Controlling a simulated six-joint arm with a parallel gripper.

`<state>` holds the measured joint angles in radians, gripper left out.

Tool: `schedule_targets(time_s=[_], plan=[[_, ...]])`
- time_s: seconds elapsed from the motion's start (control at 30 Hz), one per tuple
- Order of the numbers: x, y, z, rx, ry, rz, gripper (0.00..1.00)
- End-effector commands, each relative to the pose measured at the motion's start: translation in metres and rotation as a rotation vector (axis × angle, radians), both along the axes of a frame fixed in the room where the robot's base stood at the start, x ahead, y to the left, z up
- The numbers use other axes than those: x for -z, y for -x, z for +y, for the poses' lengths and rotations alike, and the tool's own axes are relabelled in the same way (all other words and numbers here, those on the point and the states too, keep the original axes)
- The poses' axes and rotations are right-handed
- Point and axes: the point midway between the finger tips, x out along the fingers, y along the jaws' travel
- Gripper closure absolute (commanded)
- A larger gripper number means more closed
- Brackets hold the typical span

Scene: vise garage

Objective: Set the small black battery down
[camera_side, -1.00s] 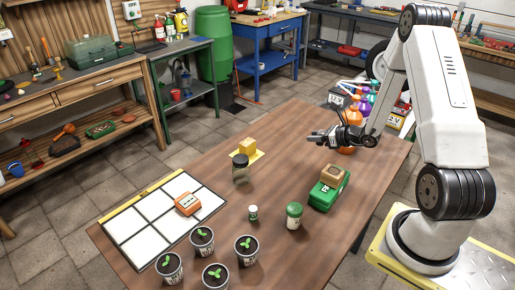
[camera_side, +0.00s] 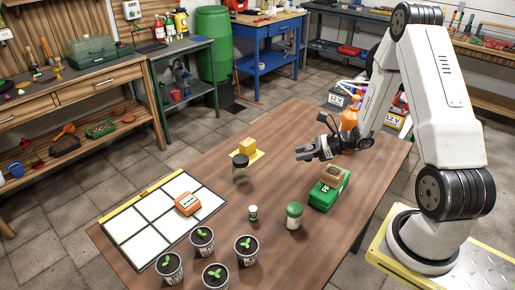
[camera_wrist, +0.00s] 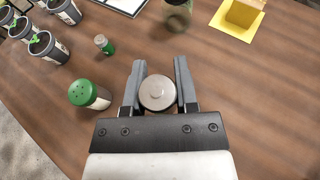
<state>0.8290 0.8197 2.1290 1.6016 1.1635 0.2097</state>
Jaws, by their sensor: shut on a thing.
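My gripper (camera_wrist: 159,68) has its two grey fingers on either side of a round, grey-topped piece with a small raised nub, the end of the battery (camera_wrist: 157,92). The fingers are shut on it. In the side view my gripper (camera_side: 303,153) is over the right part of the wooden table (camera_side: 215,183), behind the green box. The battery's body is not clear there, and I cannot tell the gap between it and the table.
A green box (camera_side: 325,196) carries a tan block. Left are a white grid mat (camera_side: 125,226) and potted seedlings (camera_side: 246,249).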

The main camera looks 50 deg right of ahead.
Motion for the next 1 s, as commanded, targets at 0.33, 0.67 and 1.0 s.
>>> schedule_targets(time_s=[0.33,0.67,1.0], plan=[[0.020,-0.041,-0.013,-0.001,0.000,0.000,1.00],[0.039,-0.083,-0.027,0.001,0.000,0.000,1.00],[0.077,-0.111,-0.037,0.002,-0.001,0.001,1.00]])
